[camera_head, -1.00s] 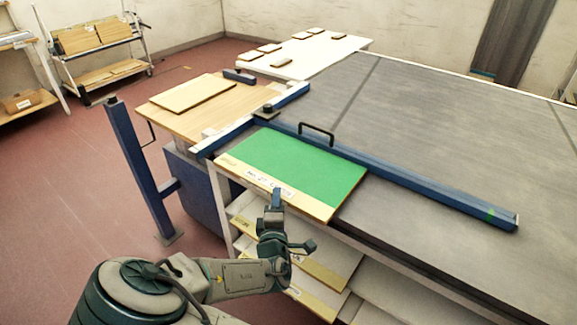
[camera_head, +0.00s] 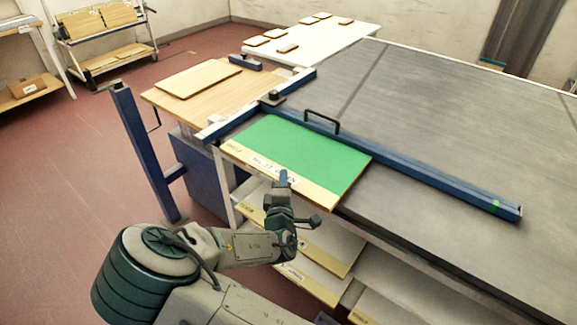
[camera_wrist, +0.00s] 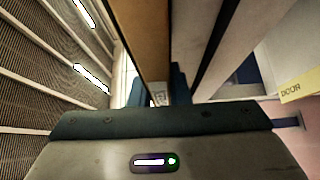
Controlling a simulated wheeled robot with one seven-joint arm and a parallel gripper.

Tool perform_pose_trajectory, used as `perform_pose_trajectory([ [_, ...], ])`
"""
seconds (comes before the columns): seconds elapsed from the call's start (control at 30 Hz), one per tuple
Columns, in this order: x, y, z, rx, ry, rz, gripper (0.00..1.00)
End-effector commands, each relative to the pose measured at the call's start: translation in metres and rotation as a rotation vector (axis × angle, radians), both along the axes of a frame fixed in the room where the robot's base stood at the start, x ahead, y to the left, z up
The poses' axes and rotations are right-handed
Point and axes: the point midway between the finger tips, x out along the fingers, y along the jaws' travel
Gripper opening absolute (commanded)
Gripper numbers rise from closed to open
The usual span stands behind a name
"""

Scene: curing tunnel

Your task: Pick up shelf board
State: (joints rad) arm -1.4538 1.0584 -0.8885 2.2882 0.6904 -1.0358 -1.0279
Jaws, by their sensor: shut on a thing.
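The shelf board (camera_head: 305,148) has a green top with a bare wood strip and a white label along its near edge. It lies flat on the grey table, its near edge overhanging the front, with the blue fence along its far side. My gripper (camera_head: 284,178) is at the middle of that near edge, shut on the board. In the wrist view the board's brown wood edge (camera_wrist: 149,50) runs between the two fingers of my gripper (camera_wrist: 158,92). The fingertips are partly hidden there.
The blue fence (camera_head: 420,178) with a black handle crosses the grey table (camera_head: 450,110). Labelled boards (camera_head: 325,245) lie on shelves below. A wooden side table (camera_head: 165,100) holds another board (camera_head: 200,82). A blue post (camera_head: 145,150) stands at the left, with open red floor beyond.

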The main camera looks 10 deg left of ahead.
Motion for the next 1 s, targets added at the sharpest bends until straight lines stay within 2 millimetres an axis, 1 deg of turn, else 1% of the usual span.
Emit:
perform_pose_trajectory([
  [0.17,0.001,0.000,0.014,0.004,-0.007,-0.001,0.00],
  [0.27,0.000,0.000,0.028,0.004,-0.007,0.000,0.00],
  [0.5,0.000,0.001,0.068,0.005,-0.007,0.000,0.00],
  [0.63,0.000,0.001,0.086,0.004,-0.006,0.001,0.00],
  [0.8,0.000,0.000,0.099,0.003,-0.006,0.001,0.00],
  [1.0,0.000,0.000,0.102,0.000,-0.005,0.000,0.00],
])
